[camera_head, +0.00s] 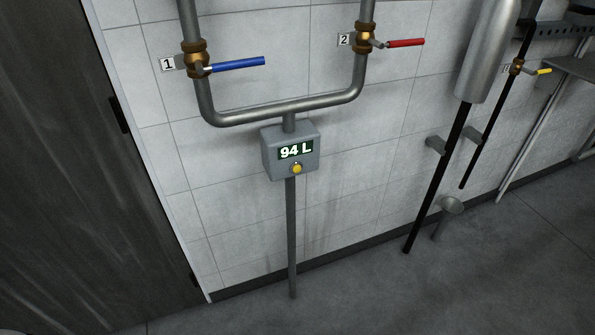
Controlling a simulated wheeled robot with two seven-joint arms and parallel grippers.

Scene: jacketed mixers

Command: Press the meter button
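The meter (269,158) is a grey box below a U-shaped pipe, on a thin upright post. Its dark display (295,150) reads "94 L" in pale characters. The yellow meter button (296,169) sits on the box's front face, just below the display, with nothing in front of it. Neither of my grippers shows in the head view.
Above the meter are a blue valve lever (238,64) by label 1 and a red valve lever (406,42) by label 2. A dark door (70,180) stands at left. Metal and black pipes (438,175) are at right. The grey floor (370,290) in front is clear.

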